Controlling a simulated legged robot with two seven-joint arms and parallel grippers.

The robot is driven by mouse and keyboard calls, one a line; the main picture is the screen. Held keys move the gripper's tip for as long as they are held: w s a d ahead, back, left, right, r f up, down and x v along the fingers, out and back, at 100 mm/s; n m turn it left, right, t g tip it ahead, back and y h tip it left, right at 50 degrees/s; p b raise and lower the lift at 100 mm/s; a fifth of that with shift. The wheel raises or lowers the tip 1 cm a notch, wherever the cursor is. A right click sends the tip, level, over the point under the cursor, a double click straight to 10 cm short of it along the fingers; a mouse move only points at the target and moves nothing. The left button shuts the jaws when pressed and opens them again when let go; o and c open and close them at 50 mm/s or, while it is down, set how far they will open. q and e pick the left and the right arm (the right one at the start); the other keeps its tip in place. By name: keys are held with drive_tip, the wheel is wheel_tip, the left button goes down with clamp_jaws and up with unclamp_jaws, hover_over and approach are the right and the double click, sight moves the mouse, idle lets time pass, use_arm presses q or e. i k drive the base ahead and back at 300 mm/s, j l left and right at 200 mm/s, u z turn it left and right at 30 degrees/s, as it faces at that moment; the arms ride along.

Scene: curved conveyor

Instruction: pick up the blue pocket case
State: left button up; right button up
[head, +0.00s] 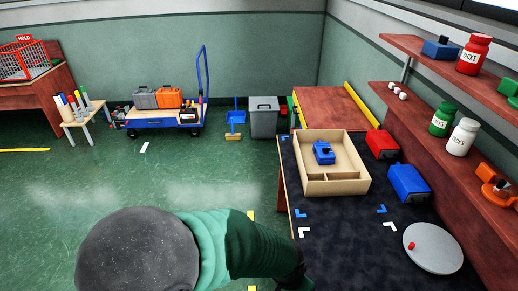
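A small blue case with a dark top part (324,152) lies inside the large compartment of a shallow wooden tray (357,187) on the dark table. A larger blue box (408,183) stands on the table right of the tray, and another blue item (440,48) is on the upper shelf. I cannot tell for certain which is the pocket case. One green-sleeved arm of mine, seemingly the left, crosses the bottom. Its dark end runs off the bottom edge near the table's left side, apart from the tray; no fingers show. My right gripper is out of view.
A red box (381,144) stands behind the larger blue box. A round grey disc (433,248) with a small red piece is at the table's front right. Shelves (430,115) with jars line the right side.

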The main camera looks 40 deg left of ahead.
sight(322, 158)
drive_tip(key=u, duration=0.9)
drive_tip(key=i+j+z, duration=0.15)
drive_tip(key=i+j, duration=0.2)
drive_tip(key=i+j+z, duration=0.1)
drive_tip(key=i+j, duration=0.3)
drive_tip(key=i+j+z, duration=0.15)
drive_tip(key=i+j, duration=0.3)
drive_tip(key=i+j+z, duration=0.1)
drive_tip(key=i+j, duration=0.35)
drive_tip(key=i+j+z, duration=0.15)
drive_tip(key=i+j, duration=0.2)
drive_tip(key=j, duration=0.2)
drive_tip(key=i+j+z, duration=0.1)
drive_tip(key=i+j, duration=0.25)
drive_tip(key=j, duration=0.15)
drive_tip(key=i+j+z, duration=0.15)
drive_tip(key=i+j, duration=0.2)
drive_tip(key=j, duration=0.25)
drive_tip(key=i+j+z, duration=0.1)
drive_tip(key=i+j, duration=0.15)
drive_tip(key=j, duration=0.35)
